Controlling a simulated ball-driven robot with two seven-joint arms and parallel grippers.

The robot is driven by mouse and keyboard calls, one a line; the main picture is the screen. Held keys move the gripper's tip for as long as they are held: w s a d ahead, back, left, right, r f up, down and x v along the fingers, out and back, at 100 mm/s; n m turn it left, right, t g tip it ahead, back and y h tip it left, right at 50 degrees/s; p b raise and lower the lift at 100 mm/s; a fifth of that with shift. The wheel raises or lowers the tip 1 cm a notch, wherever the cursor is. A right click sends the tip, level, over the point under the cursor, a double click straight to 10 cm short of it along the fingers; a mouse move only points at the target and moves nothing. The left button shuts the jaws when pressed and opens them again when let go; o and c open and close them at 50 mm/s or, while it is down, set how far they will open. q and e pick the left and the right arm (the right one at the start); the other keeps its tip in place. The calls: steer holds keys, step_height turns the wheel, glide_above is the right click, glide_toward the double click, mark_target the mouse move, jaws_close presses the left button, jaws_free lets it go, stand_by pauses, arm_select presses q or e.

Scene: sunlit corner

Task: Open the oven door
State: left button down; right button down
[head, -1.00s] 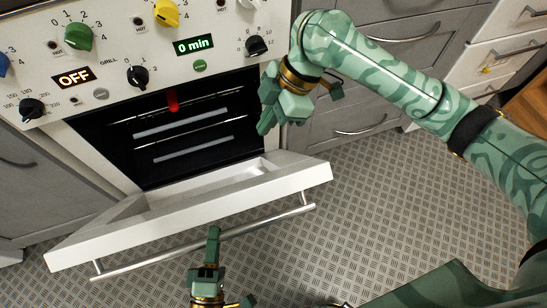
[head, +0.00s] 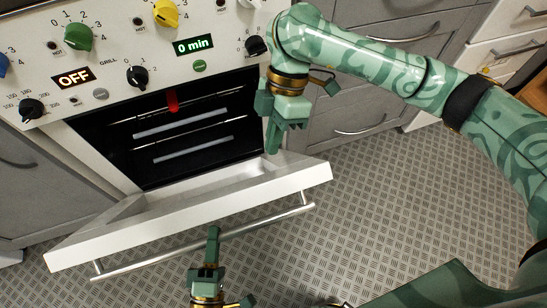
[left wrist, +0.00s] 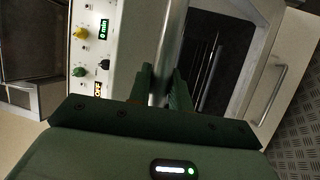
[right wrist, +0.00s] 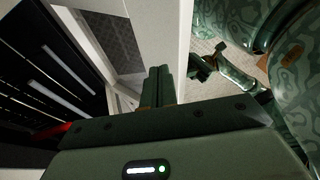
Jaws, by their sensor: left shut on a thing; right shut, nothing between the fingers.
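The oven door (head: 190,213) is partly open, tilted out from the dark oven cavity (head: 180,145). Its long silver handle (head: 270,220) runs along the outer side. My left gripper (head: 213,235) is at the middle of the handle; in the left wrist view the bar (left wrist: 171,40) runs between its fingers (left wrist: 160,85), which are shut on it. My right gripper (head: 273,138) is shut and empty, pointing down near the door's inner right corner. The right wrist view shows its fingers (right wrist: 158,85) together in front of the white door edge (right wrist: 163,35); contact cannot be told.
The control panel (head: 125,60) with knobs, an OFF display and a 0 min display is above the cavity. Grey drawers (head: 350,115) stand to the right and a grey cabinet (head: 30,190) to the left. The patterned floor (head: 390,210) is clear to the right of the door.

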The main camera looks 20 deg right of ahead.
mark_target(276, 178)
arm_select(q)
steer(key=shift+w, duration=0.1)
arm_select(e)
steer(key=shift+s+a+f, duration=0.1)
steer(key=shift+s+f, duration=1.4)
steer(key=shift+s, duration=0.25)
